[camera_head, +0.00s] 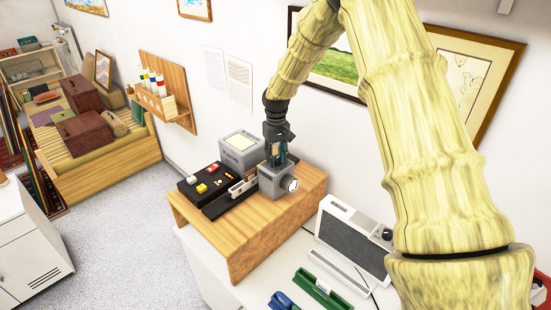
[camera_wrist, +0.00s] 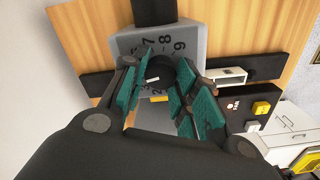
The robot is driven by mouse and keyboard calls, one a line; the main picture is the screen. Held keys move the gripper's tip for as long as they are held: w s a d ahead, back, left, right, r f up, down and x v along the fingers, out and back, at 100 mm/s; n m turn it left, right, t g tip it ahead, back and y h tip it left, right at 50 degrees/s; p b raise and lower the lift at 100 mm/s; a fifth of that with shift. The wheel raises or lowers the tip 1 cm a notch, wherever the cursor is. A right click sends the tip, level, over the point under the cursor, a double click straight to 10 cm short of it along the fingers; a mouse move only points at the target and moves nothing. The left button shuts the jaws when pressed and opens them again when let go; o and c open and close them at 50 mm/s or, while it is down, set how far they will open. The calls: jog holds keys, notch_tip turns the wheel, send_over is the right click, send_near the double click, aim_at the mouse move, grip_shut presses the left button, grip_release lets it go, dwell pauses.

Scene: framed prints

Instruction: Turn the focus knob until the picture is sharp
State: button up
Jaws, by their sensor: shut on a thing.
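The focus knob (camera_wrist: 162,77) is a dark round knob on a grey dial plate (camera_wrist: 128,45) with printed numbers, among them 7, 8 and 9. My gripper (camera_wrist: 167,72) has its teal-padded fingers on both sides of the knob and is shut on it. In the head view my gripper (camera_head: 277,153) reaches down onto the top of a small grey box (camera_head: 270,182) with a round lens (camera_head: 291,185) on its front. The knob is hidden there. A second grey box (camera_head: 231,156) with a pale lit panel (camera_head: 241,142) stands behind it; I cannot tell how sharp any picture is.
The boxes stand on a wooden riser (camera_head: 253,227) beside a black panel (camera_head: 212,203) with coloured buttons. Framed prints hang on the wall behind my arm.

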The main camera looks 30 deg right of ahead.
aim_at(276, 158)
jog(key=o, duration=1)
jog(key=shift+r, duration=0.1)
notch_tip(276, 158, up, 12)
dwell(0.5)
